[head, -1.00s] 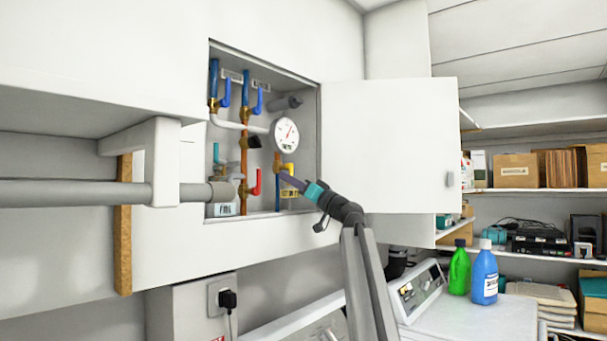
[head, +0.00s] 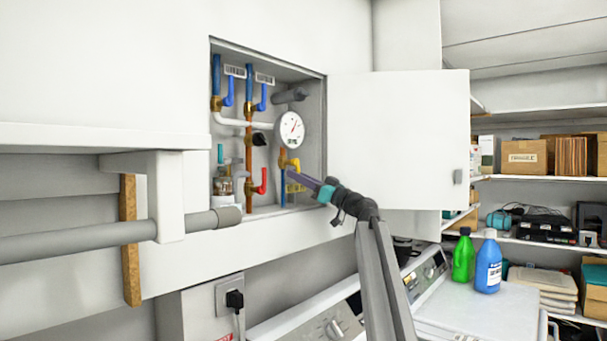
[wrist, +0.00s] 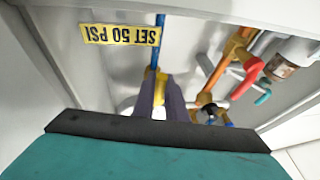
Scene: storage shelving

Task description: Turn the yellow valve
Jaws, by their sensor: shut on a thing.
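The yellow valve (head: 294,163) is on a pipe in the open wall cabinet, below the round gauge. It also shows in the wrist view (wrist: 160,88), between my fingers. My gripper (head: 287,172) reaches in from the lower right. In the wrist view my gripper's two purple-grey fingers (wrist: 160,102) are closed around the yellow handle, one on each side. The fingers hide much of the handle, so its exact angle is hard to tell.
A white pressure gauge (head: 290,129), blue levers (head: 262,98) and a red lever (head: 261,181) are close by. A yellow "SET 50 PSI" label (wrist: 120,34) is beside the valve. The open cabinet door (head: 398,140) stands right of my arm.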

